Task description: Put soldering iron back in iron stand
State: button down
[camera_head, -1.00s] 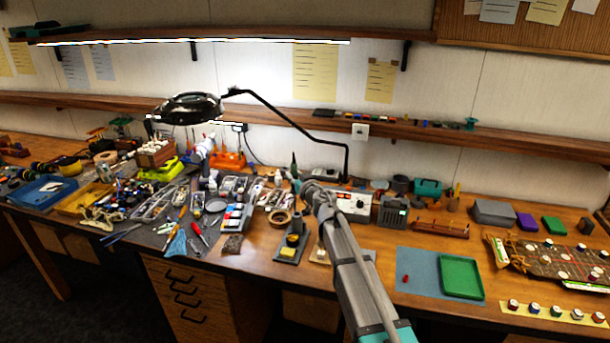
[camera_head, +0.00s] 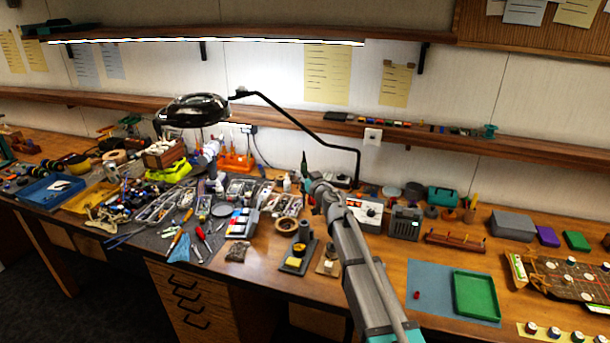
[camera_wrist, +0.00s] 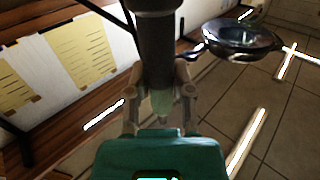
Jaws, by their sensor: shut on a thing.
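My gripper (camera_head: 309,191) is shut on the soldering iron (camera_head: 304,163), whose dark, thin body stands roughly upright above the bench. In the wrist view the iron (camera_wrist: 158,50) is a thick dark cylinder between the two fingers, with a pale greenish end below; its far end is cut off at the top of the picture. The iron stand (camera_head: 291,266) sits near the bench's front edge. It has a dark base, an upright grey holder and a yellow sponge. My gripper is above and behind it in the head view, apart from it.
A soldering station (camera_head: 364,214) stands just right of my gripper. The magnifier lamp (camera_head: 194,110) and its thin black arm reach over the bench at the left and behind. A brown tape roll (camera_head: 287,224) lies left of the stand. Tools and small parts crowd the left.

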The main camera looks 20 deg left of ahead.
aim_at(304, 208)
jog(key=shift+f, duration=0.1)
jog(key=shift+f+b, duration=2)
jog(key=shift+b, duration=0.05)
jog(key=shift+f+b, duration=4.6)
jog(key=shift+b, duration=0.05)
dwell(0.6)
jog(key=shift+c, duration=2.1)
grip_release()
